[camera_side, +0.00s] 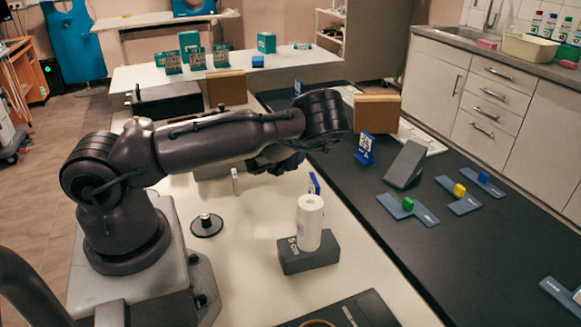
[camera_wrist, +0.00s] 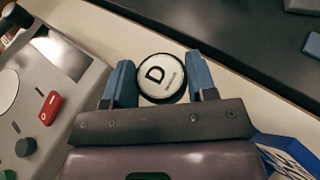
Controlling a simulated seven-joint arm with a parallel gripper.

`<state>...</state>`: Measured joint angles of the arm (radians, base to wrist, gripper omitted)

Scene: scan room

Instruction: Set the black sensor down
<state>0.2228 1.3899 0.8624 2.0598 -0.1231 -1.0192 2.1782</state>
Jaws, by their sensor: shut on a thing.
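My gripper (camera_wrist: 162,80) shows in the wrist view with two blue fingers shut on a round black-rimmed piece with a white face marked "D". I take this to be the black sensor (camera_wrist: 165,75). A pale table strip shows behind it; its height above that surface cannot be told. In the side view my gripper (camera_side: 275,162) is dark and partly hidden by my wrist, above the far part of the pale table (camera_side: 245,265). The sensor cannot be made out clearly there.
A grey block (camera_side: 308,258) bearing a white roll (camera_side: 310,222) and a black disc with a knob (camera_side: 207,226) stand nearer on the table. A blue sign (camera_side: 314,185) is close by. Right lies a black mat (camera_side: 440,245) with a grey wedge (camera_side: 405,164).

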